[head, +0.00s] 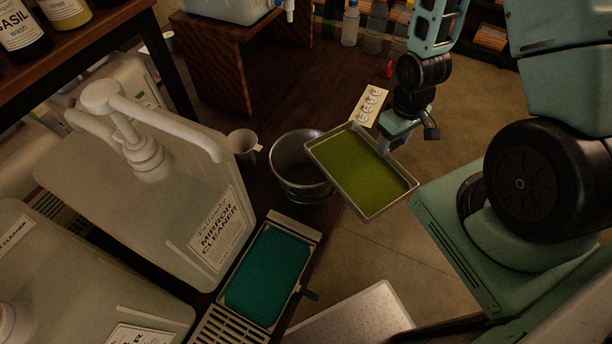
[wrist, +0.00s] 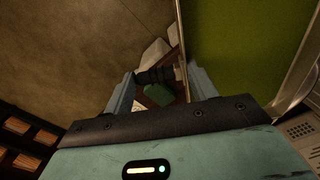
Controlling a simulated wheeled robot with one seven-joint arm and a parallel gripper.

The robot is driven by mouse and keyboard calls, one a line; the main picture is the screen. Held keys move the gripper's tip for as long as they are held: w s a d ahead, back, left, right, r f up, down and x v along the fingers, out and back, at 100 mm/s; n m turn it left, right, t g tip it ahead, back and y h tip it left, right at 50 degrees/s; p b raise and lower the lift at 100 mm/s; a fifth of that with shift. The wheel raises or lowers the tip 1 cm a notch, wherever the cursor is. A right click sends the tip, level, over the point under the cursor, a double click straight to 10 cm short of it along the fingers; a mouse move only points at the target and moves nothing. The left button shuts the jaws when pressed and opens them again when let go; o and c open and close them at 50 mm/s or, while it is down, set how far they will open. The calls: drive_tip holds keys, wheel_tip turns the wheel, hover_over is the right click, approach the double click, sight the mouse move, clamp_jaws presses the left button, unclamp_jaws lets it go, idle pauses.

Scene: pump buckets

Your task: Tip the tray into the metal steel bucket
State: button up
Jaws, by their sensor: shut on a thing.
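The tray (head: 350,165) is a shallow metal rectangle with a yellow-green inside. In the head view it is held up beside the steel bucket, with its left corner close to the bucket's rim. My gripper (head: 394,146) is shut on the tray's far right rim. In the wrist view the tray's green inside (wrist: 235,45) fills the upper right, and its rim runs between my fingers (wrist: 165,85). The metal steel bucket (head: 297,180) stands on the dark wooden table, open at the top. It looks empty, though its bottom is dark.
A large mirror cleaner jug (head: 190,215) with a pump stands left of the bucket. A small white cup (head: 243,141) is beside the bucket. A teal-filled tray (head: 266,275) lies in front. A white card with round items (head: 370,104) lies behind the held tray.

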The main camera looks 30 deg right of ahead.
drive_tip(key=shift+r, duration=0.15)
wheel_tip(320, 180, up, 3)
drive_tip(key=p, duration=0.2)
drive_tip(key=shift+p, duration=0.4)
